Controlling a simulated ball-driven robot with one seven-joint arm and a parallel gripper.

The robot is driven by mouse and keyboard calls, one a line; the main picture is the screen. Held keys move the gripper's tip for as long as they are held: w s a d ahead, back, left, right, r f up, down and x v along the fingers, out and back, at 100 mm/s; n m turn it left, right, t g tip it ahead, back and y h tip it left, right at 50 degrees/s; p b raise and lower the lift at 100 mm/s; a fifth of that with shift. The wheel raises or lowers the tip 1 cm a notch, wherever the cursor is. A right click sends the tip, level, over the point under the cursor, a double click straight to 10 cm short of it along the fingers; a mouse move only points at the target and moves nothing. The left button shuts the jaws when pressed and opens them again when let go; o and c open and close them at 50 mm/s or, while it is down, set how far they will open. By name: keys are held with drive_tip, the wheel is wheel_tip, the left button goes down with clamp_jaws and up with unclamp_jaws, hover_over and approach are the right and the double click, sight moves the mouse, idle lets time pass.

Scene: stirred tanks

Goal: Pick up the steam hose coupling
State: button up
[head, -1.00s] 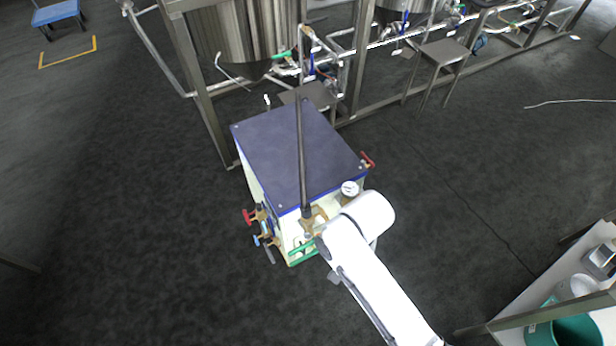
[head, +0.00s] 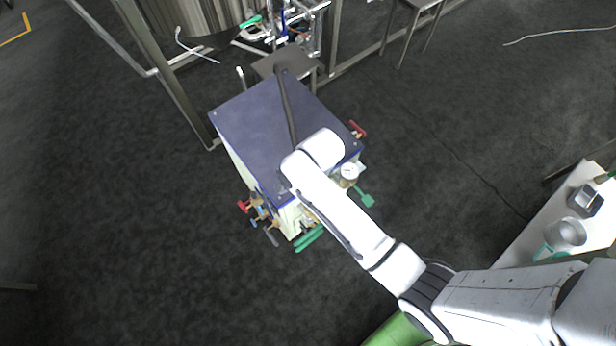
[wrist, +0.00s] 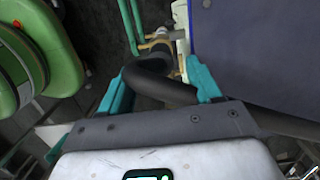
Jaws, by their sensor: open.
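The black steam hose (head: 287,105) runs across the blue top of the box-shaped unit (head: 255,130). In the wrist view the hose (wrist: 160,85) bends between my gripper's fingers. The brass-coloured coupling (wrist: 158,46) shows at the hose end, just beyond the fingertips by the unit's edge. In the head view my arm hides the coupling. My gripper (wrist: 157,71) is open, with a teal finger on either side of the hose bend. I cannot tell whether either finger touches the hose.
Red-handled valves (head: 357,130) and green handles (head: 309,238) stick out from the unit, near a pressure gauge (head: 348,171). A steel stool (head: 285,62) stands behind it. Dark floor left of the unit is clear.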

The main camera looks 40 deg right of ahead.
drive_tip(key=shift+a+f, duration=0.25)
drive_tip(key=shift+f, duration=1.05)
drive_tip(key=shift+a+f, duration=0.2)
drive_tip(key=shift+f, duration=1.1)
drive_tip(key=shift+c, duration=0.4)
drive_tip(key=c, duration=1)
clamp_jaws()
drive_tip(key=shift+r, duration=0.15)
